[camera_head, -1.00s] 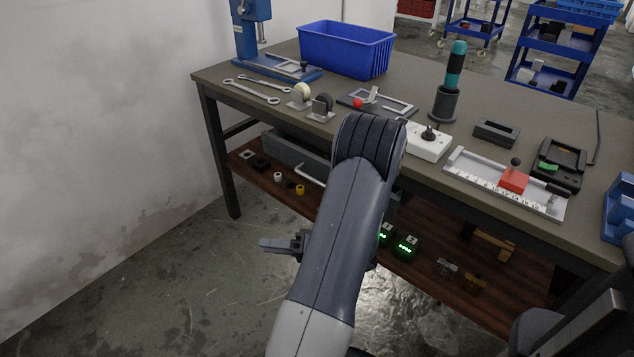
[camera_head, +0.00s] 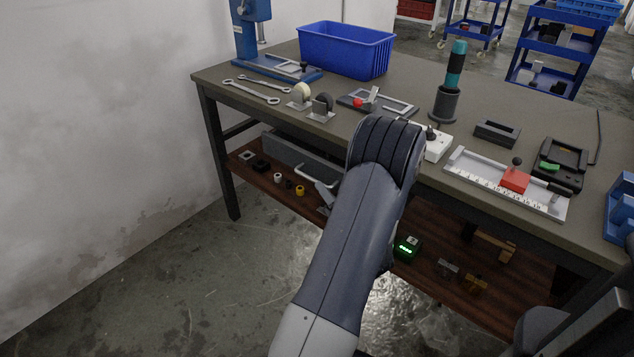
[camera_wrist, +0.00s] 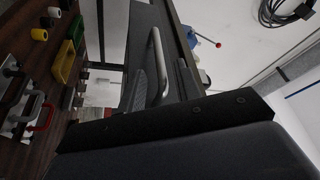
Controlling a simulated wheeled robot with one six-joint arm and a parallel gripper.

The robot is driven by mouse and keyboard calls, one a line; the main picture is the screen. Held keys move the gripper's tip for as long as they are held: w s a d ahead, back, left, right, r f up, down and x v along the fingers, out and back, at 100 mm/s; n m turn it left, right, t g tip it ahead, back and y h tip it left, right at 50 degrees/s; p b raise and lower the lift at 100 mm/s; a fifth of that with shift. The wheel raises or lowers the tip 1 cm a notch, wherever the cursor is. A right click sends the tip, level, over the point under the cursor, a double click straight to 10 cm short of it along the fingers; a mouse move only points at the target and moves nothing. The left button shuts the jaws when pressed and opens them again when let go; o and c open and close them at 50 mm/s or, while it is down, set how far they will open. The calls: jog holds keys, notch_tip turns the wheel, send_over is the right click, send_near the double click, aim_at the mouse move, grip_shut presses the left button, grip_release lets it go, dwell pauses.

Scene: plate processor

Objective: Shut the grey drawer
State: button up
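The grey drawer (camera_head: 296,150) is under the workbench top, above the brown lower shelf, at the left. Its light bar handle (camera_head: 318,176) faces the front; my forearm hides the drawer's right part. How far it stands out is hard to tell. In the wrist view the grey drawer (camera_wrist: 139,40) shows sideways with its curved handle (camera_wrist: 157,62). A dark part of my gripper (camera_wrist: 165,123) fills the lower part of that view, close to the handle; contact cannot be made out. In the head view my gripper is mostly hidden behind my arm, and its opening does not show.
The workbench (camera_head: 215,82) carries a blue bin (camera_head: 345,52), wrenches and several fixtures. The brown shelf (camera_head: 262,178) below holds small parts and a box with a green display (camera_head: 406,248). Bare floor lies in front and to the left.

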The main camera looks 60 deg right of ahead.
jog(key=shift+x, duration=2.35)
grip_shut()
